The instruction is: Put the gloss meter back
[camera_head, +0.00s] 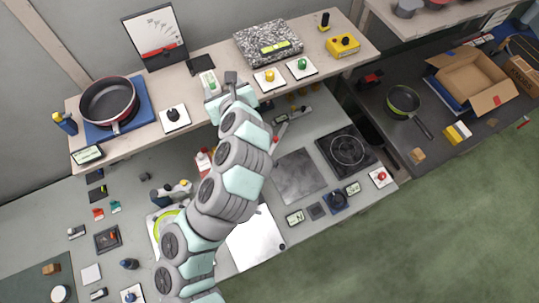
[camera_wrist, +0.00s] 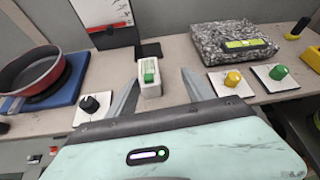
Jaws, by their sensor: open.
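A small white device with a green face, which I take to be the gloss meter (camera_head: 209,81), stands on the upper shelf. In the wrist view the white device (camera_wrist: 149,80) stands just ahead, between the lines of my two fingers. A flat black pad (camera_head: 201,64) lies right behind it; the pad (camera_wrist: 149,50) also shows in the wrist view. My gripper (camera_head: 221,85) is open and empty at the shelf's front edge. In the wrist view gaps show between the device and both fingers. I cannot tell how far the fingertips reach along it.
A black-knob plate (camera_head: 174,117) and a red pan (camera_head: 109,103) on a blue board are to the left. Yellow-knob (camera_head: 269,78) and green-knob (camera_head: 301,66) plates and a speckled block (camera_head: 267,42) are to the right. A gauge panel (camera_head: 155,37) stands behind.

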